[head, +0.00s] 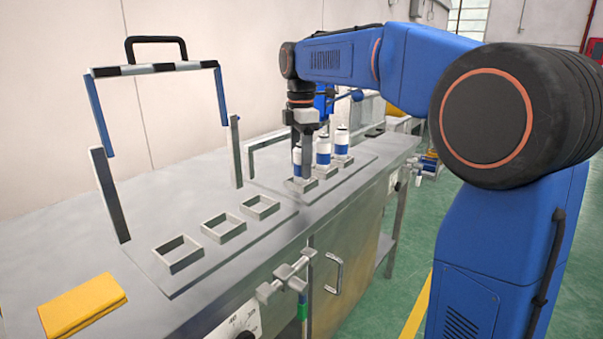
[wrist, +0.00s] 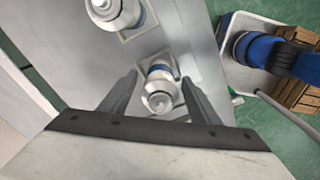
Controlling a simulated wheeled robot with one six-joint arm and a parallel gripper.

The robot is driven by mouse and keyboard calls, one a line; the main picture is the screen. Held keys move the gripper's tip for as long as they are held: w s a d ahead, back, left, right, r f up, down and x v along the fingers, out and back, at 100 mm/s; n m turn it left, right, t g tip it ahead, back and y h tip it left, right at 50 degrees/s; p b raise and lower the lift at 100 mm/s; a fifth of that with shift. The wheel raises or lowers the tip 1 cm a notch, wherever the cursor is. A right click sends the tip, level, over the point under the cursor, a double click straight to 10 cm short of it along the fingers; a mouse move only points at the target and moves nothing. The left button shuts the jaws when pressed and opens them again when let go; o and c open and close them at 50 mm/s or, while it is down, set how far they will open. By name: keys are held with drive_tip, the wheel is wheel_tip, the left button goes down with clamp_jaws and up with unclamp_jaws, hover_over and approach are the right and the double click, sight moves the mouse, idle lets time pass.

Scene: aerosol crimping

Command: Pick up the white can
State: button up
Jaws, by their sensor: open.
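Three white cans with blue bands stand upright in a row of square holders on the bench: the nearest white can (head: 298,168), a middle can (head: 323,156) and a far can (head: 341,144). My gripper (head: 302,148) points down at the nearest can and hides part of it. In the wrist view my gripper (wrist: 159,82) is open, with one finger on each side of a can (wrist: 160,92). The can's domed top faces the camera. I cannot tell whether the fingers touch it. Another can (wrist: 115,10) shows at the top edge.
Three empty square holders (head: 222,228) sit nearer on the metal bench (head: 60,225). A guard frame (head: 155,70) stands at their left, and a yellow cloth (head: 82,304) lies at the near left. A low bracket (head: 252,160) stands left of the cans. A pallet (wrist: 290,85) shows on the floor.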

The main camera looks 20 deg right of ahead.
drive_tip(key=c, duration=1.2)
